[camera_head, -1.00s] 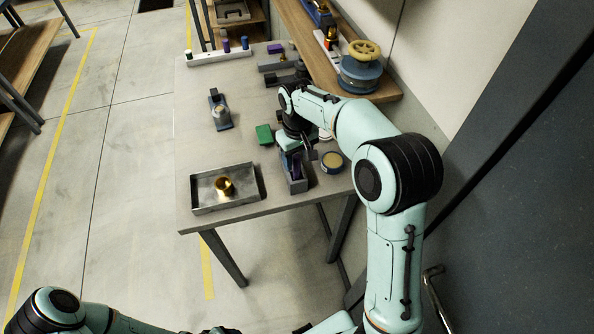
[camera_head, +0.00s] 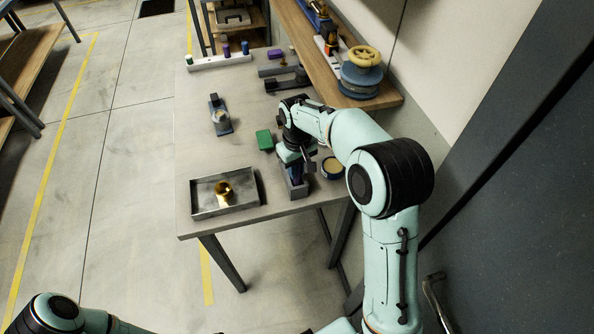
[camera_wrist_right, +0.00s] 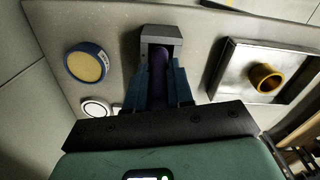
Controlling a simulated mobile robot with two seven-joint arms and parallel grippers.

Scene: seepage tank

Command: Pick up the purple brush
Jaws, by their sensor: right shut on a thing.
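The purple brush (camera_wrist_right: 157,80) stands in a small grey holder (camera_wrist_right: 160,36) in the right wrist view. My right gripper (camera_wrist_right: 158,88) has its blue fingers on both sides of the brush and is shut on it. In the head view the right gripper (camera_head: 296,168) is over the grey holder (camera_head: 299,190) near the table's front right, and it mostly hides the brush. The brush's lower end is hidden in the holder. My left gripper is not in view; only part of the left arm shows at the bottom left.
A metal tray (camera_head: 208,207) with a brass cup (camera_head: 223,190) stands left of the holder. A round blue-rimmed tin (camera_head: 332,168) is close on its right. A green block (camera_head: 265,140) lies behind it. A wooden shelf (camera_head: 376,101) runs along the wall at right.

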